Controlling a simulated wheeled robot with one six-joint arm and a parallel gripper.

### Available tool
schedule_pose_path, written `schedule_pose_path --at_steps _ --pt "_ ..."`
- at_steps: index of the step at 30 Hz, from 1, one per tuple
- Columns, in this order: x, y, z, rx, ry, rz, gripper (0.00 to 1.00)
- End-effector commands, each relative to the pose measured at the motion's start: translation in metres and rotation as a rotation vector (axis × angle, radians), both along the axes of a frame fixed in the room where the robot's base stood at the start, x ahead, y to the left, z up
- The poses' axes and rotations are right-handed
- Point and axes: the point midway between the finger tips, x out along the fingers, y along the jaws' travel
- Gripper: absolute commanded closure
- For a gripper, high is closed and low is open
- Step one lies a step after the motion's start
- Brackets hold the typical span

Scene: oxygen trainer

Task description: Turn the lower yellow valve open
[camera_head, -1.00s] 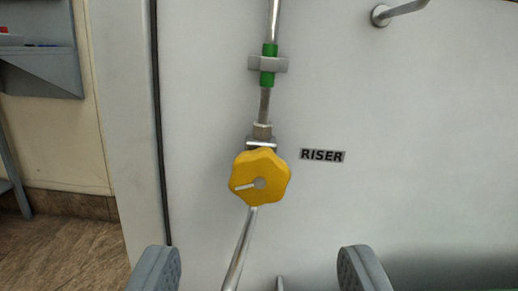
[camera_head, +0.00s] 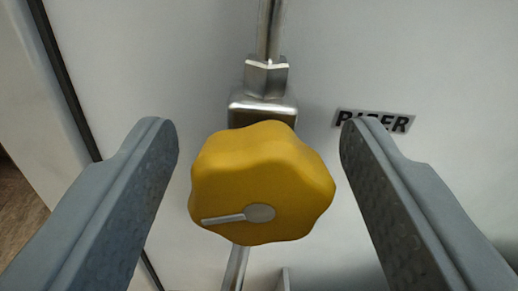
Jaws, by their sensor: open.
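The yellow valve (camera_head: 263,180) is a lobed knob in the middle of the view, on a metal pipe against a light grey panel. A grey hub and a pale pointer line mark its face; the line points left and slightly down. My gripper (camera_head: 258,140) is open, with one grey finger on each side of the knob. Gaps show between the knob and both fingertips, so neither seems to touch it.
The metal pipe (camera_head: 270,35) and its fitting (camera_head: 264,90) run above the knob, and the pipe continues below it. A dark vertical strip (camera_head: 66,80) runs at the left.

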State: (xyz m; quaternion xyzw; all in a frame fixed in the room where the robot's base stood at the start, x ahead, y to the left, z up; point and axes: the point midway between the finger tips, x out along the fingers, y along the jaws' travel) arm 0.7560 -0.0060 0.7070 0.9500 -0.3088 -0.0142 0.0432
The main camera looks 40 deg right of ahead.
Motion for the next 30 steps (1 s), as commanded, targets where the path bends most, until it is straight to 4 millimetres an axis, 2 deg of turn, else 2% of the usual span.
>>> schedule_pose_path --at_steps 1,7,8,19,28,29,30 --pt "-0.0001 0.0001 0.0 0.0 0.0 0.0 0.47" --pt "-0.0001 0.0002 0.0001 0.0 0.0 0.0 0.86" --pt "-0.0001 0.0002 0.0001 0.0 0.0 0.0 0.88" --pt "0.0 0.0005 0.0001 -0.102 0.074 0.0 0.88" --pt "-0.0001 0.0006 0.0001 -0.111 0.081 0.0 0.88" --pt "-0.0001 0.0006 0.0001 -0.111 0.081 0.0 0.63" --pt "-0.0001 0.0006 0.0001 -0.111 0.081 0.0 0.55"
